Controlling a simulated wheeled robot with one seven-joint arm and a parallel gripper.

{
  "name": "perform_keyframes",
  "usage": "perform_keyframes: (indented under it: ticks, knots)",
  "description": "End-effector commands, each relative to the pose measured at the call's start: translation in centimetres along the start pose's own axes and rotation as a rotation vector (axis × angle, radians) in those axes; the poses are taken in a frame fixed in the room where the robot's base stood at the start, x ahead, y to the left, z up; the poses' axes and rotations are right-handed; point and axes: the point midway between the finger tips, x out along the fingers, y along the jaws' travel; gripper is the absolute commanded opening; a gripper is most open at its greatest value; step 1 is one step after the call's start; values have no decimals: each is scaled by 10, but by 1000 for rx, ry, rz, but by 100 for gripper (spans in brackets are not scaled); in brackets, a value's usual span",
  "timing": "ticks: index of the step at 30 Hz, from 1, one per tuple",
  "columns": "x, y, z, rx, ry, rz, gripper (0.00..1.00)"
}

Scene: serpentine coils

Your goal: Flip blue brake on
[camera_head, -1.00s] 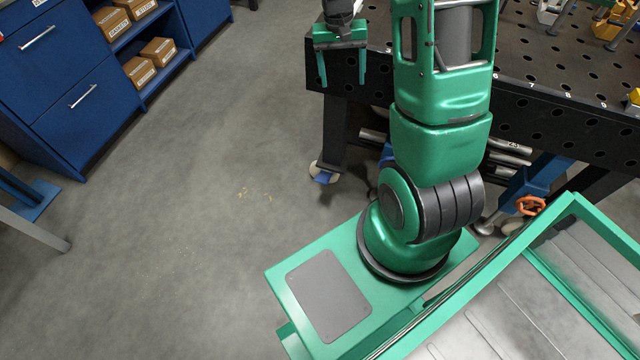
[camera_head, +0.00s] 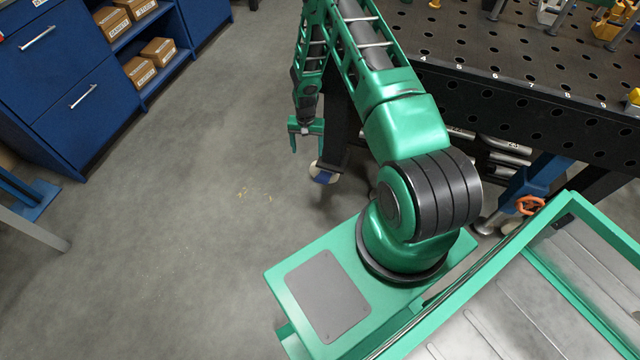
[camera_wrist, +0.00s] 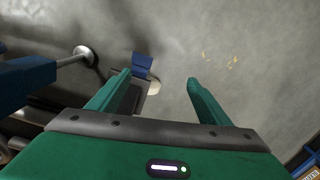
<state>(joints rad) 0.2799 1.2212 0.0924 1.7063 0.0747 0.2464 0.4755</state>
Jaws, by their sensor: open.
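The blue brake (camera_head: 325,178) is a small pedal on the caster at the foot of the black table's near-left leg. In the head view it sits low by the floor, beside the pale wheel (camera_head: 318,168). In the wrist view the blue brake (camera_wrist: 142,66) shows ahead of the fingertips, nearer the left finger, with part of the pale wheel (camera_wrist: 154,87) below it. My gripper (camera_head: 307,143) is open and empty, above and slightly left of the caster. In the wrist view my gripper (camera_wrist: 158,77) has its fingers spread, apart from the brake. I cannot tell the brake's exact tilt.
The black perforated table (camera_head: 480,70) stands to the right of my gripper, its leg (camera_head: 340,125) close by. A silver foot (camera_wrist: 82,52) shows at left in the wrist view. Blue cabinets (camera_head: 75,85) stand far left. Grey floor (camera_head: 200,230) between is clear.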

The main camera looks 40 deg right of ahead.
Motion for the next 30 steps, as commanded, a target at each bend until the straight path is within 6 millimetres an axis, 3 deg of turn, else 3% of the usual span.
perform_keyframes:
  ticks: [1,3,9,20,30]
  knots:
    - [27,6,2,24,-5,-2,72]
    - [56,12,2,58,2,-7,72]
    - [112,36,-3,142,27,-15,72]
    - [148,45,-4,174,42,-14,72]
    - [202,41,-4,169,42,-14,72]
